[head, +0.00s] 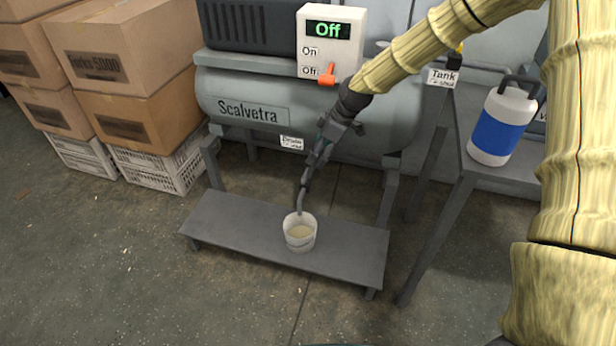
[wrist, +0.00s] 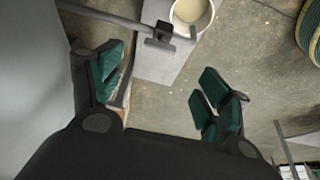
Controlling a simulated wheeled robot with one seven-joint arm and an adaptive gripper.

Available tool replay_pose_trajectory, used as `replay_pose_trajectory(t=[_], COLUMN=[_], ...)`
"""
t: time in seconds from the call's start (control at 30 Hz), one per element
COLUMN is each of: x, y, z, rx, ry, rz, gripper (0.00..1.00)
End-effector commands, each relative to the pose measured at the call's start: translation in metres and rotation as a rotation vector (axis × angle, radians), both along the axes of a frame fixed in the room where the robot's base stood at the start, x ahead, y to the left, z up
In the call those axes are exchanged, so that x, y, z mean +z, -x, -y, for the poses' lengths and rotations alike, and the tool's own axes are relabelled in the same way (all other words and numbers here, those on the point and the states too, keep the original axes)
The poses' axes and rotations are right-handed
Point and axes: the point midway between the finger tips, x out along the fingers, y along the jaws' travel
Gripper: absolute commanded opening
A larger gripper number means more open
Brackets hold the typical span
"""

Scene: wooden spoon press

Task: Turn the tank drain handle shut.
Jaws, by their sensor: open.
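The grey tank (head: 250,105) stands at the back in the head view, marked Scalvetra, with a small drain label (head: 291,142) at its lower edge. A thin drain pipe (wrist: 108,14) runs in from upper left in the wrist view. The dark drain handle (wrist: 160,42) sits on it, beside the white bucket (wrist: 192,14). My gripper (wrist: 158,84) is open and empty, its teal-padded fingers wide apart. The handle lies ahead of the fingertips, apart from both. In the head view my gripper (head: 327,143) covers part of the pipe and the handle is hard to make out.
The bucket (head: 300,238) with pale liquid stands on a low grey bench (head: 230,226). A control box (head: 331,42) reads Off, with an orange lever. Cardboard boxes (head: 130,55) stand left. A blue and white canister (head: 502,125) stands on a grey table at right. The front floor is clear.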

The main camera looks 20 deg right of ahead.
Motion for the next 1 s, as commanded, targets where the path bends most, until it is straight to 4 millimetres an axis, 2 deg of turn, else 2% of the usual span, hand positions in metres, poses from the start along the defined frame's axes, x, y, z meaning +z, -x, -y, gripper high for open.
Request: replay_pose_trajectory(t=[0.4,0.6,0.8,1.0], x=[-0.061,-0.084,-0.095,-0.097], y=[-0.012,-0.018,-0.021,-0.022], z=[-0.019,-0.029,-0.033,-0.034], rx=[-0.001,-0.001,-0.001,-0.001], ry=[0.001,0.000,0.001,0.000], rz=[-0.002,-0.002,-0.001,0.000], gripper=[0.77,0.77,0.77,0.77])
